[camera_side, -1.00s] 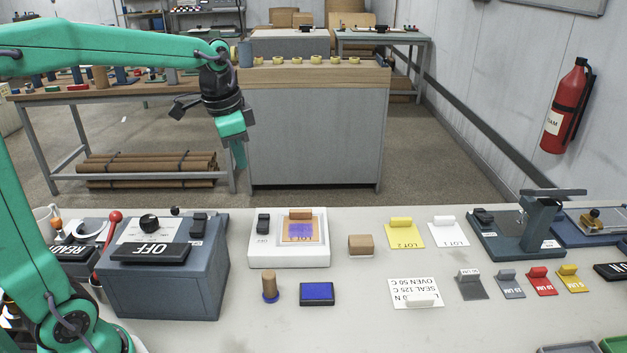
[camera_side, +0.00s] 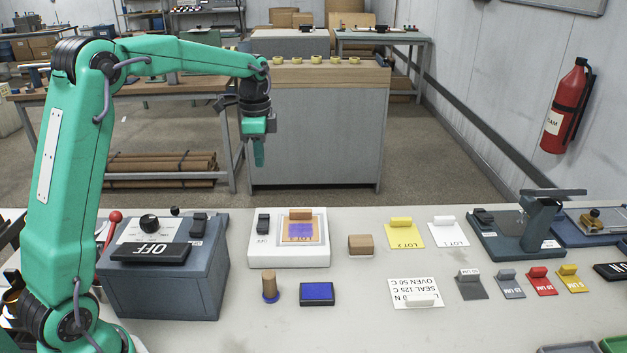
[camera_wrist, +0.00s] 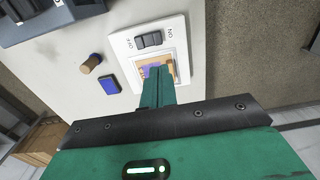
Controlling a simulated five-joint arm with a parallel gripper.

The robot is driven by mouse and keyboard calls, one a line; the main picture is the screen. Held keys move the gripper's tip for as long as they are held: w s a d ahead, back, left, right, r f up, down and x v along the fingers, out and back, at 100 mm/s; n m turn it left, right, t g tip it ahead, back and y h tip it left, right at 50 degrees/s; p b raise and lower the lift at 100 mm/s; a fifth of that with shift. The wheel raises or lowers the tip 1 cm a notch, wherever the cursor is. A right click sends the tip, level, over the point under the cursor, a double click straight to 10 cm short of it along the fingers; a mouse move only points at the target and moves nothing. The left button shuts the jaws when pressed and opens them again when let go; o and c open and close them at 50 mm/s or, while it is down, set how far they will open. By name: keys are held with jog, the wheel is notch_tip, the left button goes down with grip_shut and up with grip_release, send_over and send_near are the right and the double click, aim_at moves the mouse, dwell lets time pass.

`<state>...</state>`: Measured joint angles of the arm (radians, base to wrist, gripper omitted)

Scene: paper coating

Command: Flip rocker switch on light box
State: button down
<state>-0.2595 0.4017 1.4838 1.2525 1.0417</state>
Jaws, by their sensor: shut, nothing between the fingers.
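The light box (camera_side: 257,254) is a white slab on the table with a dark rocker switch (camera_side: 263,224) at its left end. An orange-framed sample with a purple patch (camera_side: 301,231) lies on its top. In the wrist view the light box (camera_wrist: 120,44) shows beyond my fingers, with the rocker switch (camera_wrist: 149,40) in clear sight. My gripper (camera_side: 259,160) is shut and empty, pointing down, high above the table near the light box. In the wrist view its fingers (camera_wrist: 158,78) cover part of the sample.
A blue-grey oven box (camera_side: 165,285) with an OFF plate stands left of the light box. A wooden-handled stamp (camera_side: 269,287) and a blue ink pad (camera_side: 317,293) lie in front. A brown block (camera_side: 361,245) and a yellow card (camera_side: 405,236) sit to the right.

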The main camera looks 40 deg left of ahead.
aim_at(264, 214)
jog(key=shift+f, duration=0.15)
dwell(0.3)
notch_tip(264, 214, down, 14)
jog(key=shift+r, duration=0.1)
dwell(0.7)
jog(key=shift+a, duration=0.1)
jog(key=shift+w+f, duration=0.1)
jog(key=shift+f, duration=0.15)
jog(key=shift+r, duration=0.1)
dwell(0.4)
jog(key=shift+s+d+r, duration=0.3)
jog(key=shift+s+d, duration=0.15)
dwell(0.4)
